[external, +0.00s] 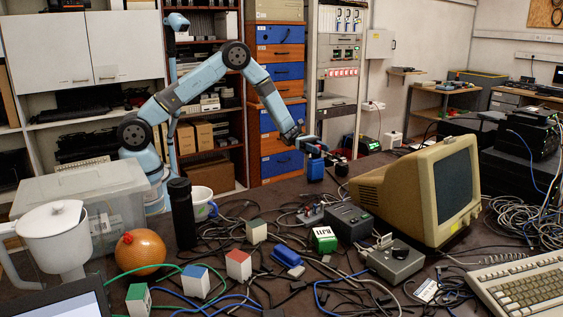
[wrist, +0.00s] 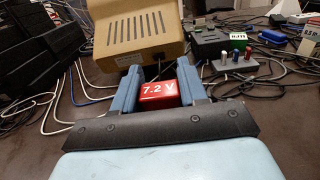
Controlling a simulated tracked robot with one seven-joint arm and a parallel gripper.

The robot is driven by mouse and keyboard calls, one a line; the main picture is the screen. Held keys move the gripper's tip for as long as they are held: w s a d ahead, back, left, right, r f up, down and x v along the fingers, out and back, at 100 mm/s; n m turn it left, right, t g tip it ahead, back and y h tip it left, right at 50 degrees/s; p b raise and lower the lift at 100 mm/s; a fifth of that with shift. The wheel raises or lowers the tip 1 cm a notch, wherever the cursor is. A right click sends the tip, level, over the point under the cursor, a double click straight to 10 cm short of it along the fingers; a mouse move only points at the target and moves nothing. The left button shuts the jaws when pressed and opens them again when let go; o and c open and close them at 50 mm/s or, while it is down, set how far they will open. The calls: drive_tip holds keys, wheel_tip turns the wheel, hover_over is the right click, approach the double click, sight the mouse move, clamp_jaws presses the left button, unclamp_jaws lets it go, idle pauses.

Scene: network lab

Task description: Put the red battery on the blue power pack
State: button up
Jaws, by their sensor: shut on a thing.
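My gripper (wrist: 157,90) is shut on the red battery (wrist: 159,92), a small red block with "7.2 V" in white, held between its two blue fingers. In the external view my gripper (external: 326,162) is in the air behind the dark box and left of the beige monitor; the battery cannot be made out there. A blue block (external: 287,257), which looks like the blue power pack, lies on the table among cables, front and left of my gripper and well apart from it. Its top is partly dark and small in view.
A beige monitor (external: 425,190) stands to the right; its back (wrist: 137,40) fills the upper middle of the wrist view. A dark box (external: 350,222), a grey device (external: 391,258), a green-and-white block (external: 324,239) and a red-topped block (external: 238,265) stand around the blue block. Cables cover much of the table.

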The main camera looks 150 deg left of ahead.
drive_tip(key=o, duration=1.1)
drive_tip(key=s, duration=1.2)
